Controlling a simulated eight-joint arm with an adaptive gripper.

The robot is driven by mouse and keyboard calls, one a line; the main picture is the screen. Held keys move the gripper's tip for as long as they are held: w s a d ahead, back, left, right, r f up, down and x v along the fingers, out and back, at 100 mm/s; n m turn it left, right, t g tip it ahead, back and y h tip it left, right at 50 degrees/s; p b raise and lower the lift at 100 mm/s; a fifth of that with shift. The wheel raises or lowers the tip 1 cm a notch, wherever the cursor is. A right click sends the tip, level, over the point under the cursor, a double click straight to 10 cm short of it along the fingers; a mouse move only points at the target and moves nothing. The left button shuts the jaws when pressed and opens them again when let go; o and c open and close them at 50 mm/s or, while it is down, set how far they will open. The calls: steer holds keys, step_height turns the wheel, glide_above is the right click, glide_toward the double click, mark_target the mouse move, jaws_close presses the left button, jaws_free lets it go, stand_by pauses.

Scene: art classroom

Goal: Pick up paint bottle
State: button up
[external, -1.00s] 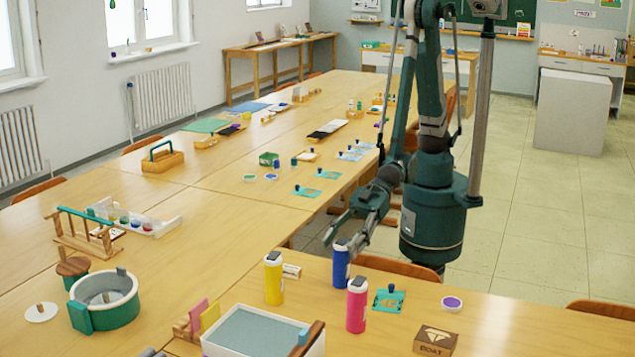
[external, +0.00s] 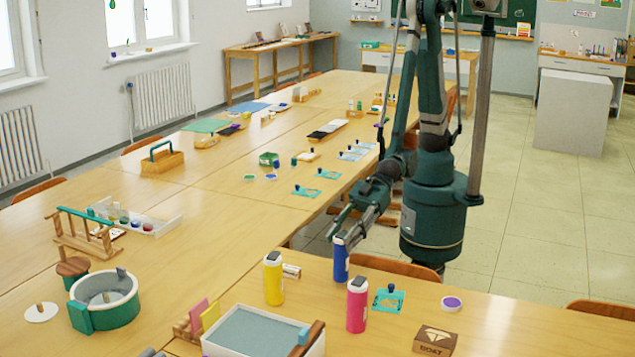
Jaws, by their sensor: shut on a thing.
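A blue paint bottle (external: 341,264) with a grey cap stands upright at the near table's far edge. My gripper (external: 340,231) is shut on it at the cap end, coming from above and behind. I cannot tell how far its base is off the table. A yellow bottle (external: 273,283) stands to its left and a pink bottle (external: 357,310) stands in front of it, both upright and apart from my gripper.
A small white roll (external: 292,271) lies between the yellow and blue bottles. A teal card (external: 389,301) with a dark knob, a purple-topped pot (external: 451,304) and a wooden box (external: 435,341) are to the right. A grey-lined tray (external: 212,346) is in front.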

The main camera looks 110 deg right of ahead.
steer(key=shift+r+p, duration=1.1)
steer(key=shift+r, duration=2.9)
steer(key=shift+c, duration=0.2)
